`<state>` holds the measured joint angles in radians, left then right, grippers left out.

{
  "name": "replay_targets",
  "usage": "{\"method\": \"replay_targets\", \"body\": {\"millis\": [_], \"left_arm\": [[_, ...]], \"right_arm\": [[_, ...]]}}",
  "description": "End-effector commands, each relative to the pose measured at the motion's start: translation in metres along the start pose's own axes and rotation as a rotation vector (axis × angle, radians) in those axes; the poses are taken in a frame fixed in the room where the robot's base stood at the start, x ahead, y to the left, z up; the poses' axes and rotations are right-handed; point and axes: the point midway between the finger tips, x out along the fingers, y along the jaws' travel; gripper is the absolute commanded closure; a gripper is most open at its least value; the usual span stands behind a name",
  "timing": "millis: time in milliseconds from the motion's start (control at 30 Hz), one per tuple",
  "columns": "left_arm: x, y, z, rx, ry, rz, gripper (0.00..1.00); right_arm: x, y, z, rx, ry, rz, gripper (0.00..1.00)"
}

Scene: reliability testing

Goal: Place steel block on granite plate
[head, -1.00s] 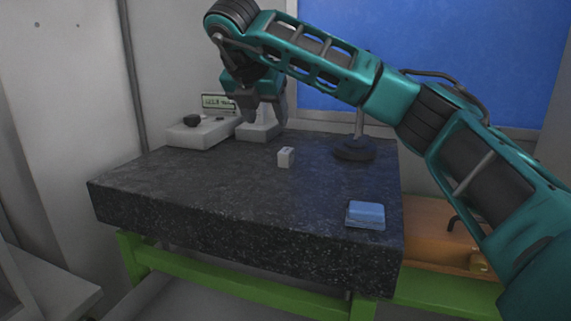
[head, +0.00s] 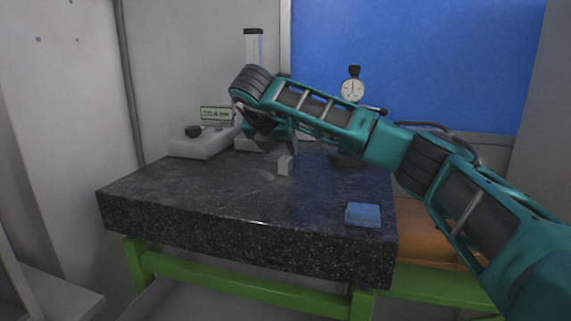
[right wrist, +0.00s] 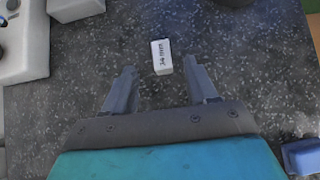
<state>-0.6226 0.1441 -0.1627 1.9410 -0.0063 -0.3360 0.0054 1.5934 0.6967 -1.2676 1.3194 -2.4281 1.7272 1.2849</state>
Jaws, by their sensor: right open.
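The steel block (head: 285,166) is a small pale grey block standing on the dark speckled granite plate (head: 200,195). My left gripper is not in view.
A grey instrument with a small display (head: 203,142) stands at the plate's back left. A dial gauge (head: 352,90) on a stand is at the back, partly behind my right arm. A blue block (head: 363,214) lies at the front right. The plate's front left is clear.

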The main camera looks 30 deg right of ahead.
Motion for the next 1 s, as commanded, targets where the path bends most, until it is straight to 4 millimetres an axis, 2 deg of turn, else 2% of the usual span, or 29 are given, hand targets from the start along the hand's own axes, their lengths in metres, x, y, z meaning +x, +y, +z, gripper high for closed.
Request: {"method": "replay_targets", "body": {"millis": [167, 433, 700, 767, 1000], "left_arm": [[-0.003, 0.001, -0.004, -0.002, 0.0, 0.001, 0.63], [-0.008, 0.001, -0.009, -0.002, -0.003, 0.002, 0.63], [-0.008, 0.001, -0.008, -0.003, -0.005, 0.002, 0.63], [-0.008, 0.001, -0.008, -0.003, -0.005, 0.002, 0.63], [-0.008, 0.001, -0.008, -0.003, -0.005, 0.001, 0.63]], "right_arm": [[0.014, -0.001, -0.001, -0.001, 0.001, -0.002, 0.43], [0.051, -0.003, -0.004, 0.0, 0.001, -0.002, 0.43], [0.056, -0.002, -0.004, -0.001, 0.0, 0.001, 0.43], [0.056, -0.002, -0.004, -0.001, 0.0, 0.001, 0.46], [0.056, -0.002, -0.004, 0.0, 0.0, 0.001, 0.69]]}}
